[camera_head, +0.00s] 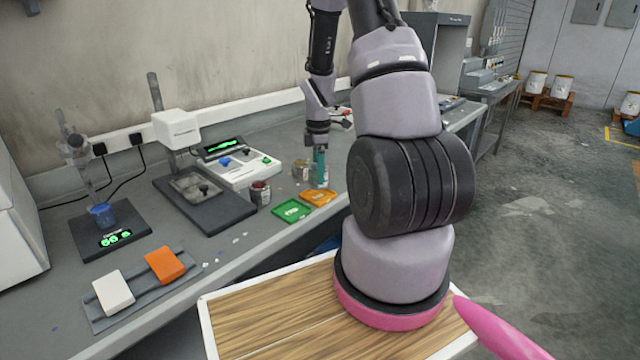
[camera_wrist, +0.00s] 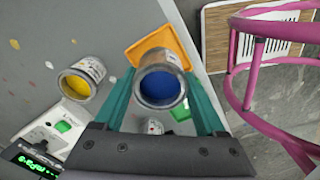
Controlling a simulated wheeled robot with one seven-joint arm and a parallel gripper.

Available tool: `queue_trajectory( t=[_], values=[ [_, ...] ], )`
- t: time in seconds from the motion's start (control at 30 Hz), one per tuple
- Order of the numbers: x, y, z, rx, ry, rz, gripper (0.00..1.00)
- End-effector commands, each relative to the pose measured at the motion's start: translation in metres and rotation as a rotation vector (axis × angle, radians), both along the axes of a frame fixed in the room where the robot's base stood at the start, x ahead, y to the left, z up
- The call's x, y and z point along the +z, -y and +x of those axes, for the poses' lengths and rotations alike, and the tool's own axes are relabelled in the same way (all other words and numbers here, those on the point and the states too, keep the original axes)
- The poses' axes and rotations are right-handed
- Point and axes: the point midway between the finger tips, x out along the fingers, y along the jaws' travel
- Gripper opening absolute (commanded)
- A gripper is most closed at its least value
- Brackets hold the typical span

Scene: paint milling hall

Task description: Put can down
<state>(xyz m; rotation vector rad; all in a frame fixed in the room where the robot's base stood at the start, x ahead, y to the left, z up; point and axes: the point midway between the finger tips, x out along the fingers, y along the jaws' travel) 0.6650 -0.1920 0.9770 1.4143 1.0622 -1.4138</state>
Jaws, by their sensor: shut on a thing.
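The held can (camera_wrist: 160,88) is an open metal can of blue paint. In the wrist view it sits between the teal fingers of my gripper (camera_wrist: 160,80), which is shut on it. In the head view my gripper (camera_head: 319,170) points down over the bench, behind the orange tray, and its fingers largely hide the can. I cannot tell whether the can's base touches the bench. An open can of yellow paint (camera_wrist: 78,86) stands to the left of the held can in the wrist view, apart from it.
An orange tray (camera_head: 318,198) and a green tray (camera_head: 291,210) lie near the front edge of the bench (camera_head: 235,255).

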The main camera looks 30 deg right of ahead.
Motion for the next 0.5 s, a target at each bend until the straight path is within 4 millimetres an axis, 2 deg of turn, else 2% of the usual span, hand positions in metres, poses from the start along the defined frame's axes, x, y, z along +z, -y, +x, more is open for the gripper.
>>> queue_trajectory(
  t=[0.3, 0.5],
  values=[
    [-0.037, 0.000, -0.001, 0.000, -0.002, 0.000, 0.08],
    [-0.038, 0.000, 0.000, 0.000, 0.001, -0.001, 0.08]
  ],
)
